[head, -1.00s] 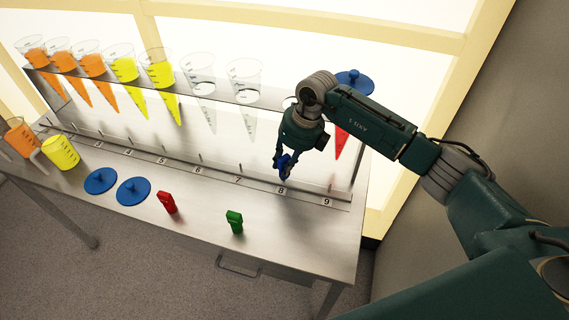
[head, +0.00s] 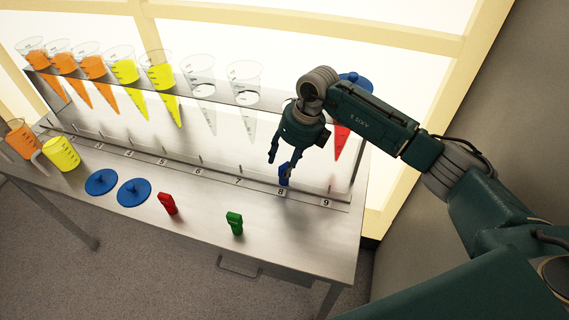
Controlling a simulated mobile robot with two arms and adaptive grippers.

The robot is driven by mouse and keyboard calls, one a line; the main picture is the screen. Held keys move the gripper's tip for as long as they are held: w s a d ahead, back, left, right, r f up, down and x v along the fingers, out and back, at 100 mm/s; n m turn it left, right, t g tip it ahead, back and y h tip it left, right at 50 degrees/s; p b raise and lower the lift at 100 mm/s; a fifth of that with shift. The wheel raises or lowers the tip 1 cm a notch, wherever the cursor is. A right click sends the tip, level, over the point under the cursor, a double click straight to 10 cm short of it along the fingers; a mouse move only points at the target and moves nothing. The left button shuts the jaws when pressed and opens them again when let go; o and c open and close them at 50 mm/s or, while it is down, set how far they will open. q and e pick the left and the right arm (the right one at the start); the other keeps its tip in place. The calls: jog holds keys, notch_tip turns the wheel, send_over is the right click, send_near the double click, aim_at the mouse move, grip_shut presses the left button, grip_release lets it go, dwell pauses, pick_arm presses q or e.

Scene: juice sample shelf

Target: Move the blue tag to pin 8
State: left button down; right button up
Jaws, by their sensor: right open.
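The blue tag (head: 284,174) is upright at the pin just behind the number 8 (head: 281,192) on the rail. The pin itself is hidden, so I cannot tell how the tag sits on it. My right gripper (head: 280,156) is open and empty, just above the tag, its fingers pointing down and apart. The gripper partly covers the area over the tag. My left gripper is not in view.
Two blue lids (head: 134,192) lie at left. Cones of juice (head: 160,75) hang in the shelf (head: 225,97) behind. A yellow cup (head: 61,153) stands far left.

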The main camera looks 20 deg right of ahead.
jog(key=v, duration=1.1)
jog(key=shift+r, duration=0.2)
jog(key=shift+s, duration=0.1)
